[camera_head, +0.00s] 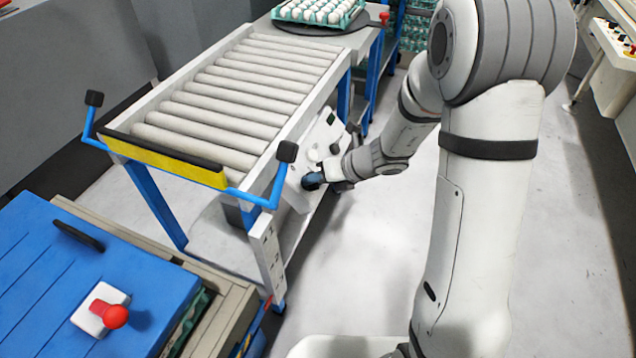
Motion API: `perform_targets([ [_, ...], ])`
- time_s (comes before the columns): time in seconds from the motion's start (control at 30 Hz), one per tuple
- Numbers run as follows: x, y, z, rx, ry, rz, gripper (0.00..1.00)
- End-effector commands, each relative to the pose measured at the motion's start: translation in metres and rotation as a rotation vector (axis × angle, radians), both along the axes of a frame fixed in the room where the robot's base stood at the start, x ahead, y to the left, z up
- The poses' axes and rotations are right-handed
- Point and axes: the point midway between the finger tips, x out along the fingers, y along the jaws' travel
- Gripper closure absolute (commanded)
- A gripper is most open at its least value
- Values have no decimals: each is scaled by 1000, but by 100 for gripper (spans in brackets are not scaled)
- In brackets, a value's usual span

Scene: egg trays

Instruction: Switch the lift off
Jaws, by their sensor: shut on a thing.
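A pale control panel (321,134) is mounted on the right side of the roller conveyor. It carries a few small controls, among them a white round one (314,155) and a dark one (335,148). My gripper (325,182) is at the lower part of this panel, with my arm reaching in from the right. It is shut on a dark blue knob (312,181) there. The fingers hide part of the knob, and its switch position and any label cannot be read.
The roller conveyor (335,72) has blue legs and a yellow front bar (165,160). An egg tray (318,12) sits at its far end. A blue-topped unit (60,285) with a red knob (114,316) stands at front left.

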Motion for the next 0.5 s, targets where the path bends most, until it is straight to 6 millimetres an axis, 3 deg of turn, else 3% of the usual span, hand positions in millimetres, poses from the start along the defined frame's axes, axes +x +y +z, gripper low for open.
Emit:
perform_targets([
  [0.03, -3, 5, -7, -3, -10, 27, 82],
  [0.5, -4, 4, -7, -63, -172, 183, 82],
])
